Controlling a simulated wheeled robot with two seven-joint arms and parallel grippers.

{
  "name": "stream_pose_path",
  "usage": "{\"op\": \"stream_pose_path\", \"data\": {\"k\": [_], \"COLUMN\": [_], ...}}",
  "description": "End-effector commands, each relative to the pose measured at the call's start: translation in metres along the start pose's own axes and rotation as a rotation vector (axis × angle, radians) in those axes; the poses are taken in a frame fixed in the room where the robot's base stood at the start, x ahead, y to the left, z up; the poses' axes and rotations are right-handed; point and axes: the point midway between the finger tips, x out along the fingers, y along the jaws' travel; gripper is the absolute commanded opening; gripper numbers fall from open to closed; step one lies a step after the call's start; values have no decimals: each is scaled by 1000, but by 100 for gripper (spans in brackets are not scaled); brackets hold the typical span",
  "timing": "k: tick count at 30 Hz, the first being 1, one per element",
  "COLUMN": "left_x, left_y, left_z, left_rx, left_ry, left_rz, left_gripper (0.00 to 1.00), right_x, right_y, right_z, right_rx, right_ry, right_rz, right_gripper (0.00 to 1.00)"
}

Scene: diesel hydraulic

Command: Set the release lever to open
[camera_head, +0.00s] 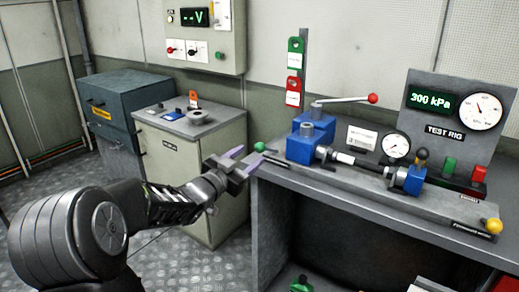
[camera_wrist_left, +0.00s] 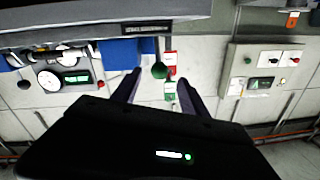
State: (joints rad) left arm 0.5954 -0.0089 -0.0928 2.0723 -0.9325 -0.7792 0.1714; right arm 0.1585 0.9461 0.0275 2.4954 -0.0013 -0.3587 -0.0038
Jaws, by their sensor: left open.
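A green ball knob (camera_head: 259,147) ends a lever at the left end of the test rig bench. It also shows in the left wrist view (camera_wrist_left: 159,70), between the fingers in the picture. My left gripper (camera_head: 244,161) is open and empty, just left of this knob, fingers pointing at it. Contact cannot be told. A red-knobbed lever (camera_head: 345,100) sits on the blue block (camera_head: 310,140), and a yellow knob (camera_head: 493,226) is at the bench's front right. No readable label shows which is the release lever. My right gripper is not in view.
The bench (camera_head: 330,187) carries a rod assembly, a gauge (camera_head: 396,146) and a panel (camera_head: 460,110) reading 300 kPa. A control box (camera_head: 206,35) hangs on the wall.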

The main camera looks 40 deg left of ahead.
Motion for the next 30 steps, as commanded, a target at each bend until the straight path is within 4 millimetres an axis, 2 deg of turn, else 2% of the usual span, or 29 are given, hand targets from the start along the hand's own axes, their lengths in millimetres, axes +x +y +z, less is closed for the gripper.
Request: {"op": "stream_pose_path", "data": {"k": [9, 13, 23, 30], "left_x": [48, 61, 65, 65], "left_y": [0, 0, 0, 0], "left_z": [0, 0, 1, 1], "left_rx": [-1, -2, -1, -1], "left_ry": [-1, -1, -1, -1], "left_rz": [1, 0, 0, 0], "left_gripper": [52, 52, 52, 32], "right_x": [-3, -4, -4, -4], "right_y": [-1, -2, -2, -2], "right_z": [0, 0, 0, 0], "right_rx": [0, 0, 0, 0], "right_ry": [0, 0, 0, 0], "right_rz": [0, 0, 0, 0], "right_gripper": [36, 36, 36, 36]}}
